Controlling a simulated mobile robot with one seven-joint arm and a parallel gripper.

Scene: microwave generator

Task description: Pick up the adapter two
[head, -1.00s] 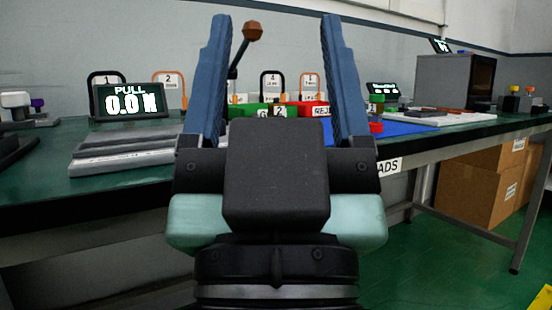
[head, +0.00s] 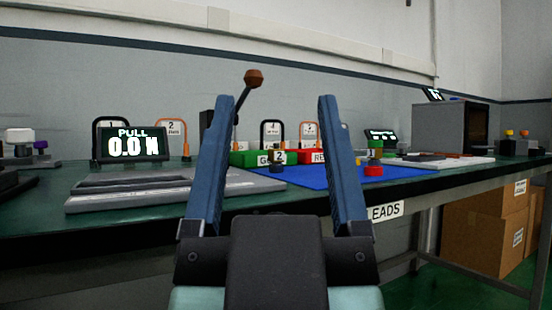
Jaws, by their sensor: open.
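A small dark piece with a white label 2, which looks like adapter two (head: 277,168), stands on the blue mat (head: 315,177) in front of the green bin. It shows between my fingers, farther back. My gripper (head: 275,103) is open and empty, its two blue fingers pointing up in the picture and wide apart. It is apart from the piece, on the near side. A similar piece labelled 1 with a red base (head: 373,170) stands farther right on the mat, just right of my right finger.
A green bin (head: 240,158) and a red bin (head: 312,157) stand behind the mat. A lever with a brown knob (head: 253,78) rises behind my fingers. A PULL display (head: 133,145) and grey plates (head: 150,190) are left; a dark box (head: 450,130) is right.

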